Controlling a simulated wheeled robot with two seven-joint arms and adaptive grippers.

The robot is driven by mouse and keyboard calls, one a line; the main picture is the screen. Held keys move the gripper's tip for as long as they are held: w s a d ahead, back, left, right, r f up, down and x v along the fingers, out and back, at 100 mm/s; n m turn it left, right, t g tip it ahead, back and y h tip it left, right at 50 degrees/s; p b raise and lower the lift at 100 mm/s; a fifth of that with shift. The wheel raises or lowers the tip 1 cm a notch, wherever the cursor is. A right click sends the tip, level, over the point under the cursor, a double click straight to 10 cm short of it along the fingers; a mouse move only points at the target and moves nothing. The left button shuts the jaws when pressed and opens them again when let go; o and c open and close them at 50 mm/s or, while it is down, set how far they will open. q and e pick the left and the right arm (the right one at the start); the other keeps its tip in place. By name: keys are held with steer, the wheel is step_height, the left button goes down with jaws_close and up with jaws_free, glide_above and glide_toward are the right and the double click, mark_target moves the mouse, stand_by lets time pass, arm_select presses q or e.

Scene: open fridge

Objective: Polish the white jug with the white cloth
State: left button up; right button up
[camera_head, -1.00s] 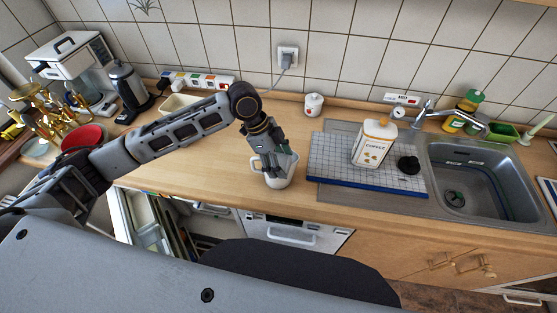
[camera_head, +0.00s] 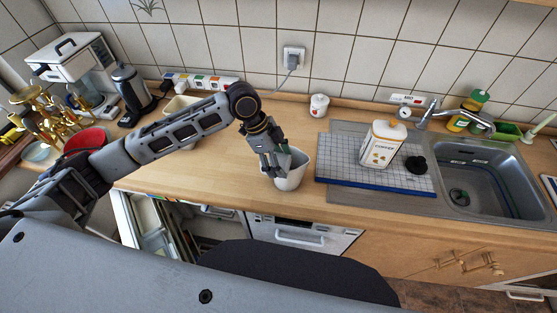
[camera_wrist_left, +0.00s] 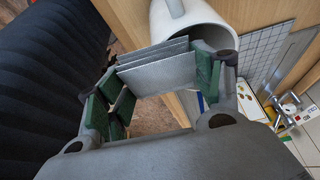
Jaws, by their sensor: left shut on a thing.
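The white jug (camera_head: 292,180) stands upright near the front edge of the wooden worktop, its open mouth facing up. My left gripper (camera_head: 275,163) is at the jug's left side, close to its rim. In the left wrist view the gripper (camera_wrist_left: 155,85) is shut on the white cloth (camera_wrist_left: 160,68), which looks like stiff, pale grey folded layers between the green finger pads. The jug (camera_wrist_left: 208,22) is just beyond the cloth there. I cannot tell whether cloth and jug touch. The cloth is hard to make out in the head view. My right gripper is not in view.
A coffee canister (camera_head: 382,146) and a black round thing (camera_head: 416,164) stand on the gridded mat (camera_head: 340,160) by the sink (camera_head: 490,180). A small white pot (camera_head: 319,106) is behind. A red bowl (camera_head: 86,139) is far left.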

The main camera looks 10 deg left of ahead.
arm_select(q)
steer(key=shift+a, duration=0.4)
steer(key=shift+d, duration=1)
steer(key=shift+s+d, duration=0.1)
steer(key=shift+d, duration=1.05)
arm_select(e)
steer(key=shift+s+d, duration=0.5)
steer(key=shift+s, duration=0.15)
